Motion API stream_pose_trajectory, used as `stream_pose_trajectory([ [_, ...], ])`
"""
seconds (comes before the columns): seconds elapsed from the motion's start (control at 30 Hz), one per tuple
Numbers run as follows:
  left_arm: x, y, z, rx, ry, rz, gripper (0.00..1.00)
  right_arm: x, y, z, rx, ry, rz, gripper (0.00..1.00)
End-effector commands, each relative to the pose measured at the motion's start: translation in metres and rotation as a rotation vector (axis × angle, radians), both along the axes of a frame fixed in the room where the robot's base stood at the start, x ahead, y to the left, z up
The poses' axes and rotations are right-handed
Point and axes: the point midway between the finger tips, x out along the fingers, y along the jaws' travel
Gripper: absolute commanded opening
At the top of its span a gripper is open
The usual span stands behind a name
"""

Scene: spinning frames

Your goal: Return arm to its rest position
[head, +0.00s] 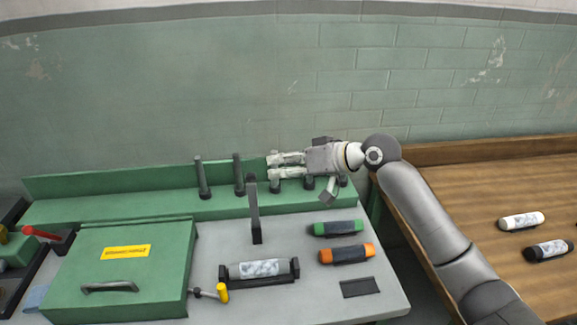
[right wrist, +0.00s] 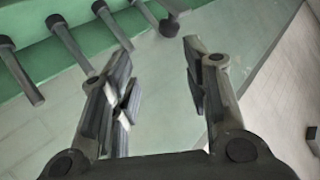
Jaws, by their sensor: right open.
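My right gripper (head: 272,167) is at the green back rail of the machine table, in front of the dark pegs. Its fingers point left in the head view, and they are apart with nothing between them. The right wrist view shows the same open fingers (right wrist: 160,95) with pale surface between them. My right arm (head: 430,215) reaches in from the lower right, over the gap between the two tables. My left gripper is not in view.
Dark pegs (head: 239,175) stand along the green rail (head: 110,187). A upright dark post (head: 254,210) stands near my gripper. Green (head: 338,228) and orange (head: 346,254) cylinders lie on the table. A green box (head: 120,270) is at left. White (head: 521,221) and black (head: 548,250) cylinders lie on the wooden table.

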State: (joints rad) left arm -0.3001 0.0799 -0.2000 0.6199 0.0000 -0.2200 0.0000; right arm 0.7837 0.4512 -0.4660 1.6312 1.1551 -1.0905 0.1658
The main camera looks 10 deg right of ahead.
Motion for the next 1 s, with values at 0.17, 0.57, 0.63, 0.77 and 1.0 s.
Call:
stream_pose_trajectory([
  [0.17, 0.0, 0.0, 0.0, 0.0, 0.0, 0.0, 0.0, -0.005, -0.006, 0.003, -0.002, 0.001, 0.001, 0.44],
  [0.57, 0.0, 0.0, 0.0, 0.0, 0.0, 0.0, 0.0, -0.013, -0.002, -0.013, -0.017, 0.012, 0.007, 0.44],
  [0.63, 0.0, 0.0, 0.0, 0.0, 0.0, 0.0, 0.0, -0.024, 0.001, -0.033, -0.042, 0.023, 0.01, 0.44],
  [0.77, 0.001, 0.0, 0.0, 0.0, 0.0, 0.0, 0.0, -0.055, 0.005, -0.082, -0.111, 0.051, 0.015, 0.44],
  [1.0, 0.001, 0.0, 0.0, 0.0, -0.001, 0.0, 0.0, -0.126, -0.001, -0.163, -0.247, 0.11, -0.011, 0.44],
])
